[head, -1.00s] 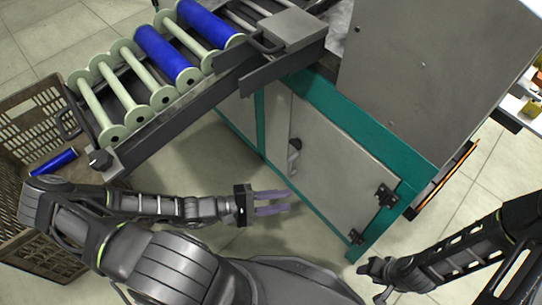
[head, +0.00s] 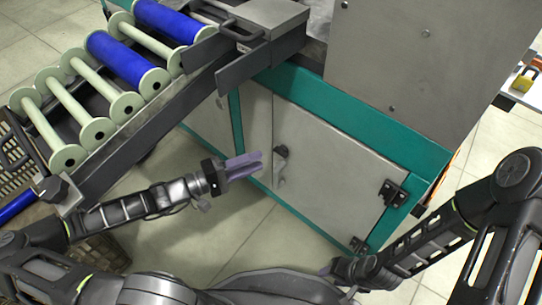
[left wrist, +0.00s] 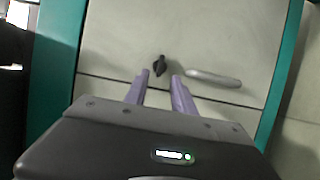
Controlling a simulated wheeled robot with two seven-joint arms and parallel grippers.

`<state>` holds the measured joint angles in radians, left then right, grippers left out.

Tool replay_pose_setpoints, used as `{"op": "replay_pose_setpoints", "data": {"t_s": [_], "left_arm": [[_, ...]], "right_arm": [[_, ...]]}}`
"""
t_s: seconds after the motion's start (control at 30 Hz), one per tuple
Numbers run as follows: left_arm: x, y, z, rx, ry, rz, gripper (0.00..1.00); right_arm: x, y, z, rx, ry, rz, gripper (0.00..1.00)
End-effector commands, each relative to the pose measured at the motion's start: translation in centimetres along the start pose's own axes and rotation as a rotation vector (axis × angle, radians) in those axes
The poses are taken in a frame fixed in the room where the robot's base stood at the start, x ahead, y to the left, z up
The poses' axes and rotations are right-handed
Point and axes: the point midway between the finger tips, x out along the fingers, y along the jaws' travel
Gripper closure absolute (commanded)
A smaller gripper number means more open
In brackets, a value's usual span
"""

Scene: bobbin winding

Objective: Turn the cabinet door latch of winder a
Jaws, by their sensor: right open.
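The cabinet door (head: 330,175) of the winder is a grey panel in a teal frame, and it is shut. Its small dark latch (left wrist: 159,65) and a light bar handle (left wrist: 213,78) show in the left wrist view. In the head view the handle and latch area (head: 280,158) is small, and I cannot separate the two. My left gripper (head: 256,163) points at the door's left side, just short of the latch. In the left wrist view its purple fingertips (left wrist: 160,76) are apart, with the latch between and beyond them. My right gripper (head: 345,268) is open and empty, low near the door's hinge side.
A sloped rack (head: 165,120) with blue and pale bobbins stands at the left, above my left arm. A brown crate (head: 100,252) is below it. Black hinges (head: 392,193) stand out at the door's right edge.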

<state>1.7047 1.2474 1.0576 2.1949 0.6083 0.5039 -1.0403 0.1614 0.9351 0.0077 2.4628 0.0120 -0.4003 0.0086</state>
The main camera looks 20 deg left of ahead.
Motion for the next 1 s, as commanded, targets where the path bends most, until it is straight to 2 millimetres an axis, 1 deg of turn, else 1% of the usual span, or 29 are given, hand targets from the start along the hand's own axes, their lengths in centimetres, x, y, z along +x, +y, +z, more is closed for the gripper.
{"op": "replay_pose_setpoints", "data": {"t_s": [0.03,0.2,0.33,0.47,0.7,1.0], "left_arm": [[0.8,-0.2,0.1,-0.001,-0.004,0.004,0.69],[3.6,-0.3,0.1,-0.002,-0.003,0.003,0.69],[5.1,-0.2,0.1,-0.002,-0.002,0.003,0.69],[5.7,-0.1,0.0,-0.001,0.0,0.001,0.69],[5.7,0.0,0.0,-0.001,0.0,0.0,0.69],[5.7,0.0,0.0,-0.002,0.0,0.0,0.94]], "right_arm": [[0.6,0.2,0.0,0.001,0.001,0.0,0.6],[1.5,0.6,-0.2,0.002,0.003,-0.002,0.6],[1.9,0.7,-0.2,0.002,0.003,-0.004,0.6],[2.0,0.7,-0.3,0.002,0.003,-0.004,0.6],[1.9,0.7,-0.3,0.002,0.003,-0.004,0.6],[1.9,0.7,-0.2,0.002,0.002,-0.004,0.6]]}}
